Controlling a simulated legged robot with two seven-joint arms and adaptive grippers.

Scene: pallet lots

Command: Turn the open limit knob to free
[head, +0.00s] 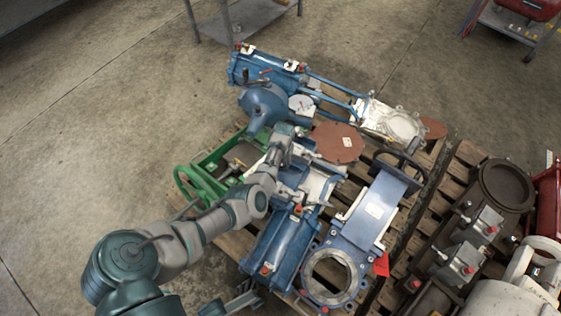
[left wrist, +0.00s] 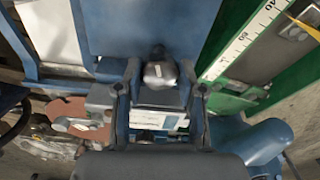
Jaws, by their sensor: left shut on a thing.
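The open limit knob (left wrist: 160,74), a small silvery rounded piece with a pale mark, sits between the fingertips of my left gripper (left wrist: 160,80) in the left wrist view. The gripper is shut on it, against a blue actuator body (left wrist: 150,25). In the head view my left gripper (head: 300,150) reaches in among the blue valve parts at the middle of the pallet. The knob is hidden there by the gripper and arm. I cannot read the knob's setting. My right gripper is in neither view.
A green frame with a handwheel (head: 190,186) stands left of the gripper. A brown disc (head: 337,142) lies close to its right, and a blue gate valve (head: 365,220) lies further right. A wooden pallet (head: 232,240) carries these. Concrete floor at left is clear.

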